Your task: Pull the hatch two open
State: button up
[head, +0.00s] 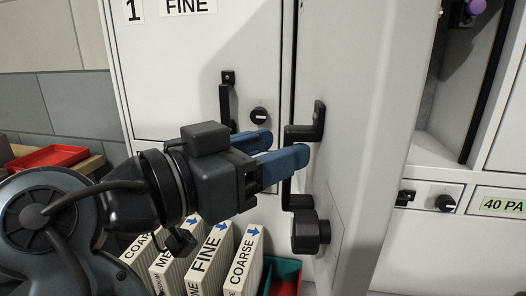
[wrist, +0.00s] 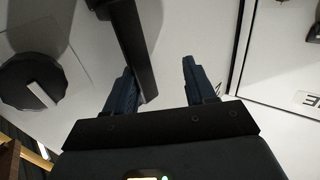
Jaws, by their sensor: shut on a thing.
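A pale door, apparently hatch two (head: 365,100), stands swung out from the cabinet at the centre right of the head view. Its number is not visible. It carries a black bar handle (head: 318,120) and a black knob (head: 310,232) below it. My gripper (head: 288,148) reaches in from the left with its blue fingers at the handle, shut on it. In the wrist view, the handle (wrist: 130,40) lies against the inner side of the left finger, and the knob (wrist: 40,82) is at the left. The contact is partly hidden.
Left is a closed hatch marked 1 and FINE (head: 170,60) with its own handle. Labelled filters (head: 205,262) and a green and red bin (head: 285,275) stand below. An open compartment (head: 450,100) is at the right, above a 40 PA label (head: 502,204). A red tray (head: 48,157) is far left.

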jog(key=shift+o, duration=1.1)
jog(key=shift+w+r, duration=0.1)
jog(key=shift+w, duration=0.05)
jog(key=shift+s+a, duration=0.15)
jog(key=shift+s, duration=0.05)
jog(key=v, duration=0.7)
jog(key=shift+s+a, duration=0.25)
jog(key=shift+s+a, duration=0.1)
